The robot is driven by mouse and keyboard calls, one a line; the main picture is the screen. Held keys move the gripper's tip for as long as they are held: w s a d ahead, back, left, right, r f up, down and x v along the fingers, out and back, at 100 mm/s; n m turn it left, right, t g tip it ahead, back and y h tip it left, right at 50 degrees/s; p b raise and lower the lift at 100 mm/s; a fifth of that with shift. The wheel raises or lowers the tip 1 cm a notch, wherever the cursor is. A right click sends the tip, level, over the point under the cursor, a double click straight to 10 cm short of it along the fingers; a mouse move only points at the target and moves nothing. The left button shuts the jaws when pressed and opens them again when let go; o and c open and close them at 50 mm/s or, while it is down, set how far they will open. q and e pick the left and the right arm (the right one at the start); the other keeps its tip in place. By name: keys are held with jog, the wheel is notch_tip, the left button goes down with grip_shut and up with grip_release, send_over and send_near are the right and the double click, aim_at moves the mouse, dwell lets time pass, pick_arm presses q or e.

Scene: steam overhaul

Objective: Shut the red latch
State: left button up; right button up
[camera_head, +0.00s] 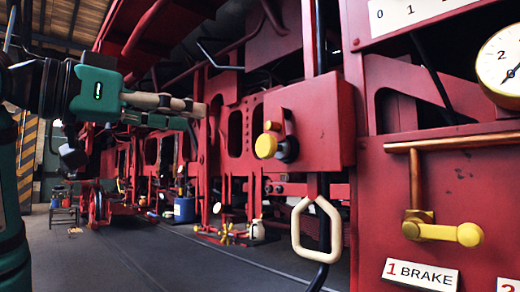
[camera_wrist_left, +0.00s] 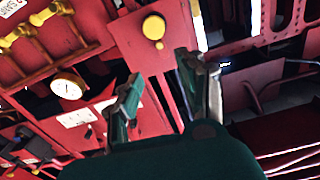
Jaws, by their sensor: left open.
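A red box (camera_head: 325,125) hangs on the red machine in the middle of the head view. On its left face is a small red lever (camera_head: 284,114), which looks like the latch, beside a round yellow knob (camera_head: 266,146) and a dark fitting. I cannot tell how far the latch is turned. The left wrist view shows the yellow knob (camera_wrist_left: 153,27) on a red panel beyond the fingers; the latch is not clear there. My left gripper (camera_head: 194,107) is left of the box, apart from it, open and empty. Its spread fingers show in the left wrist view (camera_wrist_left: 158,68).
A cream loop handle (camera_head: 318,229) hangs below the box. At right are a dial gauge (camera_head: 502,65), a copper pipe (camera_head: 455,142), a yellow valve handle (camera_head: 444,231) and a "1 BRAKE" label (camera_head: 420,274). The dark floor (camera_head: 150,255) is clear at front left.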

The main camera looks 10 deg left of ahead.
pick_arm(q)
jog(key=p, duration=0.1)
send_near(267, 126)
jog(key=x, duration=0.9)
jog(key=shift+w+d, duration=0.25)
jog(key=shift+d, duration=0.05)
jog(key=shift+w+d, duration=0.2)
jog(key=shift+w, duration=0.1)
pick_arm(e)
jog(key=f, duration=0.3)
jog(key=shift+s+f, duration=0.1)
jog(key=shift+s, duration=0.3)
jog(key=shift+w, duration=0.25)
pick_arm(q)
grip_shut()
